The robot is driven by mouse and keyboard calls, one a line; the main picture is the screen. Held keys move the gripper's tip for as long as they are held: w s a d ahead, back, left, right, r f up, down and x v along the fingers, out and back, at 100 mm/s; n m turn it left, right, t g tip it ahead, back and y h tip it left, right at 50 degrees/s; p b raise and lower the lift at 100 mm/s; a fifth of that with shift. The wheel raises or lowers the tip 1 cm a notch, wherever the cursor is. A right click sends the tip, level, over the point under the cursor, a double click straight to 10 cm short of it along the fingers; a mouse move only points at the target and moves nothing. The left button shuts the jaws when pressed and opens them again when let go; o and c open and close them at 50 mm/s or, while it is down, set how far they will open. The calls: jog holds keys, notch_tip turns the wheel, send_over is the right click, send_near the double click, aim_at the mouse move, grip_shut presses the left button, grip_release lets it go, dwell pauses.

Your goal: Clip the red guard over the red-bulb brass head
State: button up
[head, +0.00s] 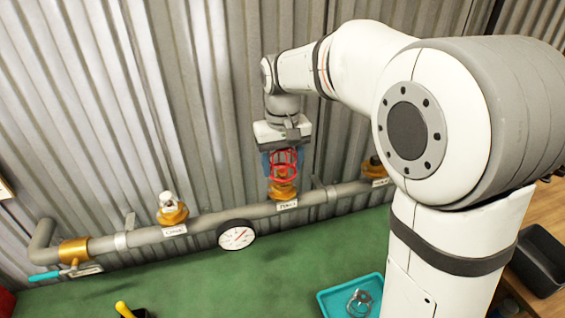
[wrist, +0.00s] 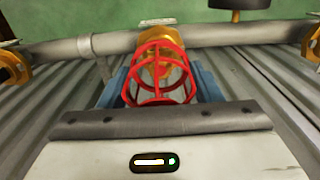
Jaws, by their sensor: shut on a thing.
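The red guard (head: 284,160) is an open cage of red bars. My gripper (head: 283,158) is shut on it, with a blue finger on either side. In the wrist view the guard (wrist: 160,75) sits between the blue fingers of my gripper (wrist: 160,88). A brass head (head: 283,190) on the grey pipe lies directly below the guard, and it shows behind the bars in the wrist view (wrist: 158,45). The guard's lower rim appears at or just over the head; I cannot tell whether it touches. The bulb is hidden by the cage, so its colour is unclear.
The grey pipe (head: 240,213) runs along the corrugated wall. Another brass head (head: 172,212) with a white top stands left, and one (head: 374,167) right, partly behind my arm. A gauge (head: 236,235) hangs below the pipe. A teal tray (head: 335,299) lies on the green surface.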

aim_at(282, 151)
jog(key=shift+r+p, duration=1.05)
jog(key=shift+r, duration=0.45)
jog(key=shift+f+b, duration=2.6)
jog(key=shift+f, duration=1.2)
jog(key=shift+r, duration=0.2)
jog(key=shift+r+p, duration=2.9)
jog(key=shift+r, duration=0.7)
jog(key=shift+s+f, duration=0.1)
